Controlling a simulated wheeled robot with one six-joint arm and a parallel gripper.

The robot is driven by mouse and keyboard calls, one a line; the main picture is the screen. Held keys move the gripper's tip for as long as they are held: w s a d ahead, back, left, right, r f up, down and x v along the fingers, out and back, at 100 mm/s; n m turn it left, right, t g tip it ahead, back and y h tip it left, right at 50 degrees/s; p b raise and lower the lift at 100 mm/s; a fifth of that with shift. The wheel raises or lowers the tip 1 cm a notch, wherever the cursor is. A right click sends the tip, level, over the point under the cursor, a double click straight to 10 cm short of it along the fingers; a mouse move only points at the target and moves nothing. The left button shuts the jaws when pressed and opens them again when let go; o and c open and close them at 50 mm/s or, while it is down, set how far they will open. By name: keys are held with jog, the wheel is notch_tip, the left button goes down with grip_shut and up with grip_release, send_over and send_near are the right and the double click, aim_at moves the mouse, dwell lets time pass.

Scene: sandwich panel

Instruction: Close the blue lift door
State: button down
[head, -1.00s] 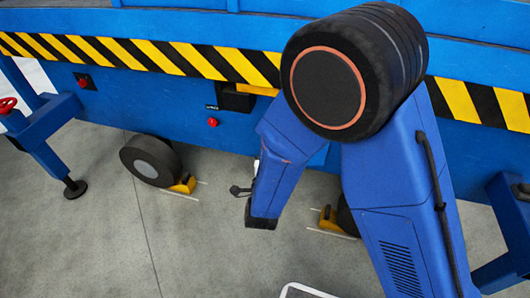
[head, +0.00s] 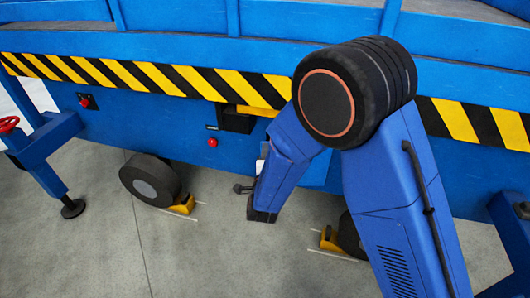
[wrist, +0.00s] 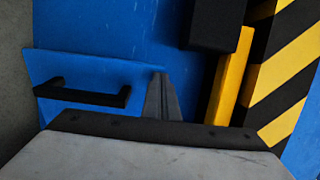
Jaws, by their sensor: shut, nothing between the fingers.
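The blue lift door (wrist: 95,70) shows in the wrist view as a lighter blue panel with a black bar handle (wrist: 82,93). Its lower edge stands apart from the darker blue lift side behind it. My gripper (wrist: 158,78) is shut and empty, its fingertips at the panel's right part, right of the handle; I cannot tell whether they touch it. In the head view my arm hides the gripper and most of the door; a black handle (head: 243,188) sticks out left of my forearm.
The lift side carries a yellow-black striped band (head: 150,78), a black box (head: 236,119) and a red button (head: 212,142). A wheel (head: 150,180) with a yellow chock (head: 184,205) and a support leg (head: 45,165) stand at left. Grey floor (head: 90,255) is free in front.

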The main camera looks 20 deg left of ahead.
jog(key=w, duration=0.2)
jog(key=w+a+m+h, duration=0.1)
jog(key=w, duration=0.1)
jog(key=w+a+h, duration=0.1)
jog(key=w, duration=0.1)
jog(key=shift+w+a+r+m, duration=0.2)
jog(key=shift+w+a+m, duration=0.05)
jog(key=shift+w+m, duration=0.1)
jog(key=shift+w, duration=0.1)
